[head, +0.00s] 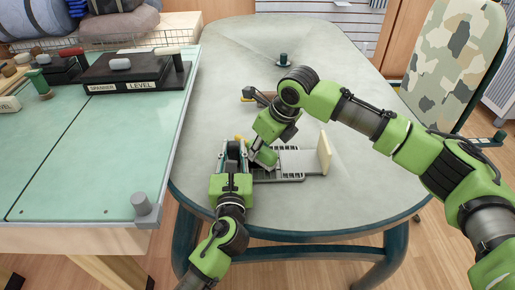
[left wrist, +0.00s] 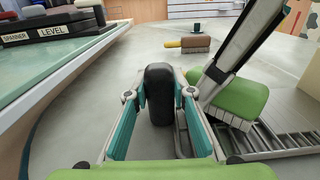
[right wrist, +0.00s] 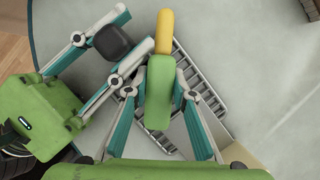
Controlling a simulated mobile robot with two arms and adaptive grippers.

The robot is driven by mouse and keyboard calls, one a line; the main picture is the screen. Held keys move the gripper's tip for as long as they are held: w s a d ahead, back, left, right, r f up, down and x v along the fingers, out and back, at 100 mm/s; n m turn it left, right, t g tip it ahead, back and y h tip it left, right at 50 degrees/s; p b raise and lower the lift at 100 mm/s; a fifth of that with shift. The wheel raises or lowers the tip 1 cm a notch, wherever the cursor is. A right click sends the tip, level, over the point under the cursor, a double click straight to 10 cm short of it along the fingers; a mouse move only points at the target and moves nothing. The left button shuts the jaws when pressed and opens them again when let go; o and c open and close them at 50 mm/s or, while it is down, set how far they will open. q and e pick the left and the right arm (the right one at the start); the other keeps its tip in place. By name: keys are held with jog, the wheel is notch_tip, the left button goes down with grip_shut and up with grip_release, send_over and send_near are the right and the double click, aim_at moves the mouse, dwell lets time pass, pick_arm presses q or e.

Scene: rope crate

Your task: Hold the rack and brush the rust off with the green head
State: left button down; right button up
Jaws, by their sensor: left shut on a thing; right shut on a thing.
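The grey slatted rack (head: 278,176) lies on the round-ended table, with a cream upright piece (head: 323,152) at its right end. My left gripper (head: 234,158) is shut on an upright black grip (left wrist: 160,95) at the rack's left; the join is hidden. My right gripper (head: 262,157) is shut on the brush, which has a green head (right wrist: 158,95) and a yellow handle (right wrist: 165,32). In the left wrist view the green head (left wrist: 238,100) has pale bristles facing down by the rack's slats. I cannot tell whether they touch.
Another brush (left wrist: 195,44) with a brown head and yellow handle lies behind, near a small dark green object (head: 283,59). A glass-topped bench (head: 90,170) with spanner and level blocks stands left. The right half of the table is clear. A camouflage-patterned board (head: 455,60) stands right.

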jog(key=shift+s+a+r, duration=0.1)
jog(key=shift+a+r, duration=0.05)
jog(key=shift+d+r, duration=0.15)
jog(key=shift+r, duration=1.3)
jog(key=shift+d+r, duration=0.1)
jog(key=shift+r, duration=1.3)
jog(key=shift+r, duration=1.45)
jog(key=shift+a+f, duration=0.1)
jog(key=shift+f, duration=1.95)
jog(key=shift+f, duration=0.1)
jog(key=shift+f, duration=1.65)
